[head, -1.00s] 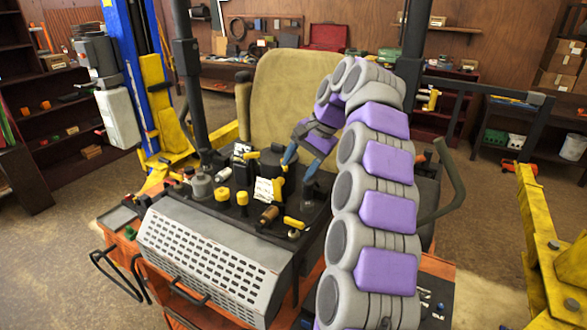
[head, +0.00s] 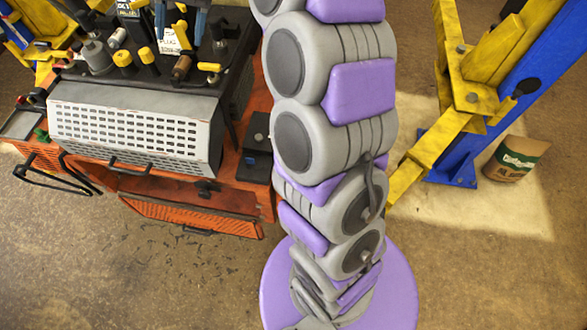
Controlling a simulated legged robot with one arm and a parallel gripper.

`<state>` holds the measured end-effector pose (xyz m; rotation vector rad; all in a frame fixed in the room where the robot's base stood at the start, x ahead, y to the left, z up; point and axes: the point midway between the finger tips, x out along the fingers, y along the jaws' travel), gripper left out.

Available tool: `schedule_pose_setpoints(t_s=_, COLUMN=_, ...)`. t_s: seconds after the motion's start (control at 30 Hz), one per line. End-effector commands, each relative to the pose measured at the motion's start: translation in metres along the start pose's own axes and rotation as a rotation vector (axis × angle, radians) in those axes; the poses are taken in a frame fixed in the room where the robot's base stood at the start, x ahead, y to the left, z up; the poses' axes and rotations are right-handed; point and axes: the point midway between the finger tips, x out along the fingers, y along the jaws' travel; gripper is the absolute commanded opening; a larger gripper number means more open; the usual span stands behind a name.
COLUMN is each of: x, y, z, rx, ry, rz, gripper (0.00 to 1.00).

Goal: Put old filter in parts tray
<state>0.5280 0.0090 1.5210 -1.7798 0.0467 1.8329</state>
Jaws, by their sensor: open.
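The blue fingertips of my gripper (head: 180,28) show at the top edge, spread apart above the engine deck, with the rest of the gripper out of frame. A white-labelled part (head: 172,42) shows between and behind them; I cannot tell whether they touch it. A small brown cylinder (head: 181,67) lies on the deck just below; it may be the old filter, but I cannot be sure. A shallow dark-rimmed tray (head: 22,123) at the far left may be the parts tray. It looks empty.
A grey perforated cover (head: 135,125) with a black handle fronts the orange mower (head: 190,212). Yellow-capped parts (head: 124,60) stand on the deck. My arm blocks the middle. A blue and yellow lift post (head: 470,110) and a paper bag (head: 516,158) stand right. The front floor is clear.

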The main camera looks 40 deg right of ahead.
Motion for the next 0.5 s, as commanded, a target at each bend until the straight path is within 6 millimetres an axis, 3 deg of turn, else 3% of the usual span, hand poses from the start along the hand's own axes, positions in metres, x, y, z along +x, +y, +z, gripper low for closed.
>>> schedule_pose_setpoints(t_s=0.23, x=0.015, y=0.014, z=0.067, rx=-0.123, ry=-0.027, rz=0.074, gripper=0.61)
schedule_pose_setpoints(t_s=0.5, x=0.04, y=0.048, z=0.135, rx=-0.234, ry=-0.051, rz=0.169, gripper=0.61)
